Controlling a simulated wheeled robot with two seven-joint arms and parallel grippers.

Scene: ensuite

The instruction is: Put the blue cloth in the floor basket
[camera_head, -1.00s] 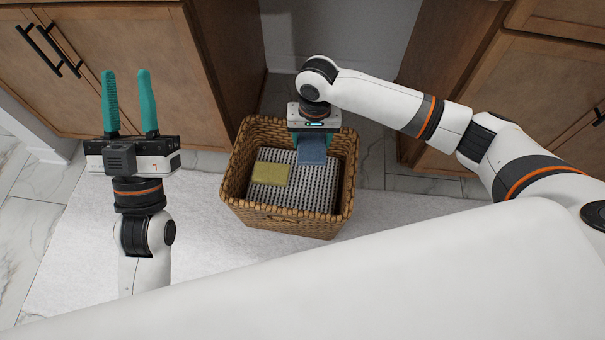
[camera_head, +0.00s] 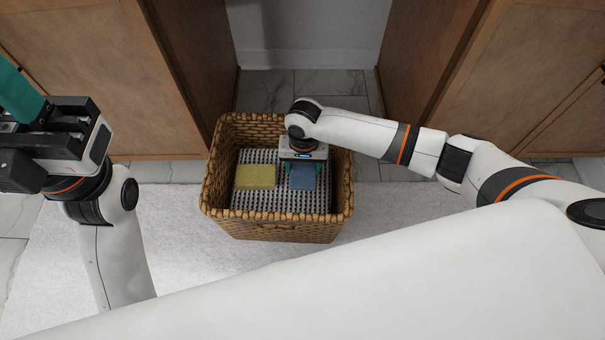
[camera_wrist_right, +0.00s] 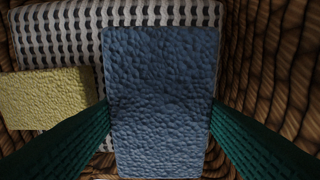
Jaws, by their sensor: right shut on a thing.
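The blue cloth (camera_head: 302,177) is a folded textured rectangle, inside the wicker floor basket (camera_head: 283,229) at its right side. In the right wrist view the blue cloth (camera_wrist_right: 160,95) lies between the two green fingers. My right gripper (camera_head: 303,170) reaches down into the basket and is shut on the blue cloth. In the right wrist view my right gripper (camera_wrist_right: 160,125) has a finger at each side edge of the cloth. I cannot tell whether the cloth touches what lies under it. My left gripper (camera_head: 18,95) is at the left edge, partly cut off, away from the basket.
A yellow cloth (camera_head: 256,177) and a black-and-white patterned cloth (camera_head: 262,203) lie in the basket. The basket stands on a white mat (camera_head: 180,250). Wooden cabinets stand at the left (camera_head: 90,70) and right (camera_head: 530,90), with tiled floor between them.

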